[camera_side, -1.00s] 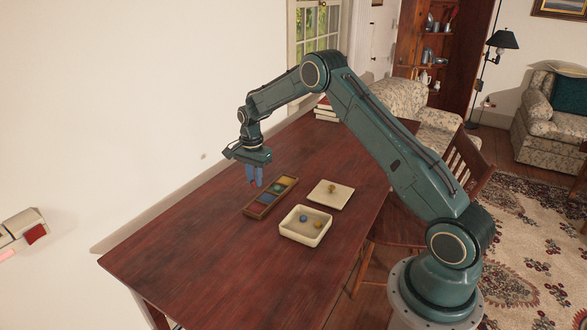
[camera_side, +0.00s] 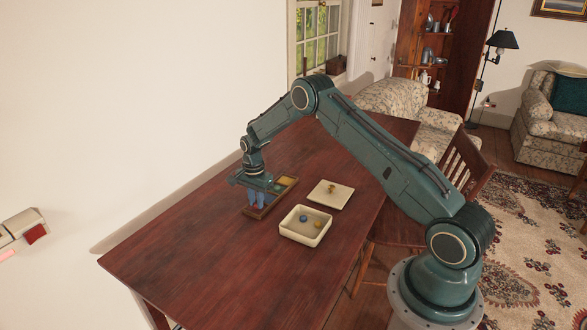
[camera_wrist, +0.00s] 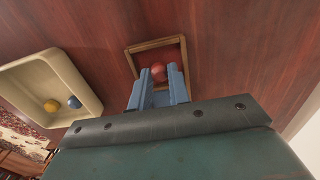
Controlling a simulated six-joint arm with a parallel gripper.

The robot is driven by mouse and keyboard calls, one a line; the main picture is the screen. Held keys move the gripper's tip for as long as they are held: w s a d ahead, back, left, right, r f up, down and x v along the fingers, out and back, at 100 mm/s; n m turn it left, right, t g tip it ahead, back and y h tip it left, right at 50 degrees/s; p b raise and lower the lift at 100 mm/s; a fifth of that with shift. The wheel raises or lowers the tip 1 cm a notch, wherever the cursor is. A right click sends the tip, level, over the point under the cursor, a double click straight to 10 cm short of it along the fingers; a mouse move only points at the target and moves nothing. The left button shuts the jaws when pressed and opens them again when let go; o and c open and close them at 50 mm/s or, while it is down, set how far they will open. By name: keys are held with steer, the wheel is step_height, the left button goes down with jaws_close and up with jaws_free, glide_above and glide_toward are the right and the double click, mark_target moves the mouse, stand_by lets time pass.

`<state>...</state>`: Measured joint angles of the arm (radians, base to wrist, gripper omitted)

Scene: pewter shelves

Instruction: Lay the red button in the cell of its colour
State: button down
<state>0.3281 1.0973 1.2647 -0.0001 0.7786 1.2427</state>
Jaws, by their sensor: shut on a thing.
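The red button (camera_wrist: 158,70) is between the blue fingertips of my gripper (camera_wrist: 160,80) in the wrist view. My gripper is shut on it. The button appears over the red end cell of the wooden cell tray (camera_wrist: 131,62); I cannot tell whether it touches the cell floor. In the side view, my gripper (camera_side: 257,203) is low over the near end of the cell tray (camera_side: 290,189). The yellow cell (camera_side: 287,182) shows at the far end. My fingers and wrist hide the button and most of the near cells there.
A cream box (camera_side: 303,238) stands to the right of the tray, holding a blue button (camera_side: 302,218) and a yellow button (camera_side: 318,224). Its cream lid (camera_side: 322,200), with a knob, lies behind it. The table's near left part is bare.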

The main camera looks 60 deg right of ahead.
steer(key=shift+f, duration=0.4)
steer(key=c, duration=1.6)
jaws_free()
step_height(320, 180, up, 12)
steer(key=shift+r, duration=0.2)
